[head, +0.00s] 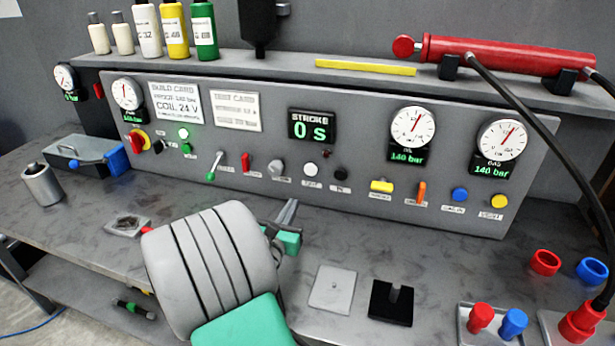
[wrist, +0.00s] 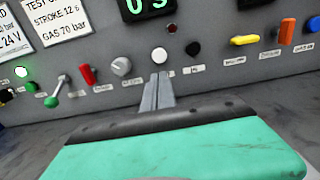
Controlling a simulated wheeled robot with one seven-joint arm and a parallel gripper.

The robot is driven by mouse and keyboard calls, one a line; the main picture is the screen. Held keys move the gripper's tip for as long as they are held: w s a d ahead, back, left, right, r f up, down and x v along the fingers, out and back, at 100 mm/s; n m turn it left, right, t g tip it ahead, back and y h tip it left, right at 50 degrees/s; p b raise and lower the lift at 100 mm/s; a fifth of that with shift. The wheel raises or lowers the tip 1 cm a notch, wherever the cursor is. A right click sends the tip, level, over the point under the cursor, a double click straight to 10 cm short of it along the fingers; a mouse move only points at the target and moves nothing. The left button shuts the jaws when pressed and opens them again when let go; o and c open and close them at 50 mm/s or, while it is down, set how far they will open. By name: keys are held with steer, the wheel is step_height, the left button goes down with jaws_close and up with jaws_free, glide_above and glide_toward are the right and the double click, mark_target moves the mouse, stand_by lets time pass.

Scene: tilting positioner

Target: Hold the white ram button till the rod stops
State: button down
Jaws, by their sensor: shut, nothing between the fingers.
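In the wrist view the white button (wrist: 159,55) sits just above my fingertips. My gripper (head: 292,204) is shut and empty, its fingers pointing at the panel; it also shows in the wrist view (wrist: 160,77). In the head view a gap shows between fingertips and button. The red ram cylinder (head: 510,55) lies on the shelf, with a red knob (head: 404,46) close to its left end. Little bare rod shows.
A black button (wrist: 193,48) is right of the white one, and a grey knob (wrist: 121,66) is to its left. Two gauges (head: 412,133) (head: 502,139) read 140 bar. A grey plate (head: 333,289) and a black block (head: 391,303) lie on the bench.

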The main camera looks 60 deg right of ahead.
mark_target(310, 171)
steer(key=d+p, duration=0.1)
steer(key=d, duration=0.3)
steer(key=w+d+p, duration=0.1)
steer(key=d, duration=0.3)
steer(key=w+d+p, duration=0.1)
steer(key=d, duration=0.3)
steer(key=shift+d+r, duration=0.1)
steer(key=shift+d, duration=0.3)
steer(key=shift+w+d, duration=0.1)
steer(key=shift+d, duration=0.45)
steer(key=shift+w, duration=0.1)
